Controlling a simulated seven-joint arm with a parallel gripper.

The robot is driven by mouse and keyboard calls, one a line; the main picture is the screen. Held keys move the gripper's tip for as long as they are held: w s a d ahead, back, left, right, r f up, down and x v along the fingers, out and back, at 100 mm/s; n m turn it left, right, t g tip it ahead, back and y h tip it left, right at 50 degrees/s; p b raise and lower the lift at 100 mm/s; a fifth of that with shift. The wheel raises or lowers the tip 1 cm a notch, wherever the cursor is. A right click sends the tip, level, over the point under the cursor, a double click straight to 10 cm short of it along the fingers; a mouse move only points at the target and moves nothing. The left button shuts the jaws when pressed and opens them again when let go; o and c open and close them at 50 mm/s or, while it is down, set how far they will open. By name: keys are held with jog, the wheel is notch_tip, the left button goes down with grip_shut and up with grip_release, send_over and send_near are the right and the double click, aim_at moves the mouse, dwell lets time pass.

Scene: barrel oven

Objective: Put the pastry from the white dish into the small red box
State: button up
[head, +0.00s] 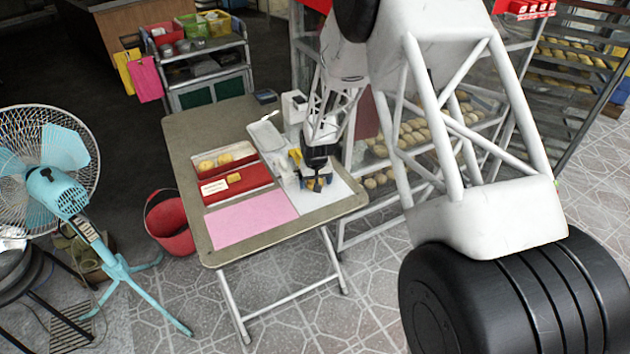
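My gripper (316,184) points down over a flat white sheet or board (336,194) at the table's right side. A small brownish patch shows at its fingertips, but I cannot tell whether it is a pastry or whether the fingers grip it. An open red box (236,166) at the table's left holds yellow round pastries (207,165). In front of it lies a flat red box or lid (250,184) with a pale label and a small yellow piece. A shallow white tray, perhaps the dish (266,136), lies behind; its contents are unclear.
A pink sheet (250,219) covers the front of the table (184,150). A white container (294,107) stands at the back right. Bread racks (420,135) are close on the right. A red bucket (170,224) and a blue fan (62,190) stand left.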

jog(key=shift+r, duration=0.1)
notch_tip(320, 180, up, 12)
jog(key=s, duration=0.1)
jog(key=shift+s+d, duration=0.15)
jog(key=shift+s, duration=0.05)
dwell(0.7)
jog(key=shift+r, duration=0.1)
dwell(0.6)
